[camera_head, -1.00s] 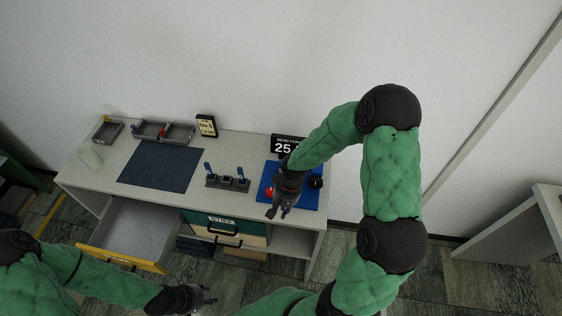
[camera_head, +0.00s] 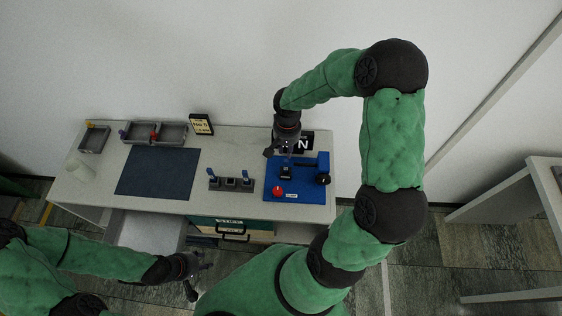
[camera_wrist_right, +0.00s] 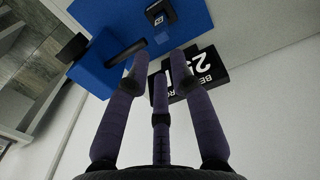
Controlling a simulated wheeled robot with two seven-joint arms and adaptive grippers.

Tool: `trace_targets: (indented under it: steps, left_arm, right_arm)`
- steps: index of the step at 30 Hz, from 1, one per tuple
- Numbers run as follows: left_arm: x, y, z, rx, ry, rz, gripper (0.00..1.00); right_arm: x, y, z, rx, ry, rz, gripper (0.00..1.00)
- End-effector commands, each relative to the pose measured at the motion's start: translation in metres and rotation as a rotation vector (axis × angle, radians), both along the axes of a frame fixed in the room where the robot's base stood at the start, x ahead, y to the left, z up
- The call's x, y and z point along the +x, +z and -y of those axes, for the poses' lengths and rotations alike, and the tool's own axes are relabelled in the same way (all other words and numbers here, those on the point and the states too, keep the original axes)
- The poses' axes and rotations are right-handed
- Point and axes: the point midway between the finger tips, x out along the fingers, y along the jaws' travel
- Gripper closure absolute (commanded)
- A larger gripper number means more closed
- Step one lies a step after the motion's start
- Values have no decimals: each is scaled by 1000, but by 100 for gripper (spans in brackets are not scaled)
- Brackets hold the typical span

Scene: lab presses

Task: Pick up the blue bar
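Two small blue upright pieces, one on the left (camera_head: 211,173) and one on the right (camera_head: 245,174), stand in a dark grey rack (camera_head: 231,186) on the bench. Another small blue piece (camera_head: 122,134) is at the left of the grey tray. I cannot tell which is the blue bar. My right gripper (camera_head: 281,153) is above the back of the blue press (camera_head: 301,191), right of the rack. Its fingers are apart and empty in the right wrist view (camera_wrist_right: 158,68). My left gripper (camera_head: 201,278) is low in front of the bench, fingers spread, with nothing visible between them.
The press has a red button (camera_head: 277,190) and a black knob (camera_head: 323,178). A black display (camera_head: 304,143) stands behind it, partly hidden by my right gripper. A dark mat (camera_head: 157,172) lies left of the rack. An open drawer (camera_head: 148,232) juts out below, partly hidden by my left arm.

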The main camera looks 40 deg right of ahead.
Motion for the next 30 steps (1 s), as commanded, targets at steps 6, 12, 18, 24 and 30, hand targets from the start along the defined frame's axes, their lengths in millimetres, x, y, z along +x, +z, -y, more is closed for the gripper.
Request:
trace_targets:
  steps: [6, 12, 18, 24, 30]
  left_arm:
    - [0, -2, 0, 0, 0, -1, 60]
    - [0, -1, 0, 0, 0, 0, 60]
    - [0, 2, 0, 0, 0, 0, 60]
    - [0, 1, 0, 0, 0, 0, 60]
    - [0, 1, 0, 0, 0, 0, 60]
  right_arm:
    - [-1, -33, 0, 1, 0, -3, 76]
    - [0, -44, 0, 1, 2, -2, 76]
    - [4, -68, 1, 3, 0, -4, 76]
    - [5, -90, 2, 2, 1, -1, 76]
    - [5, -93, 2, 1, 1, 1, 76]
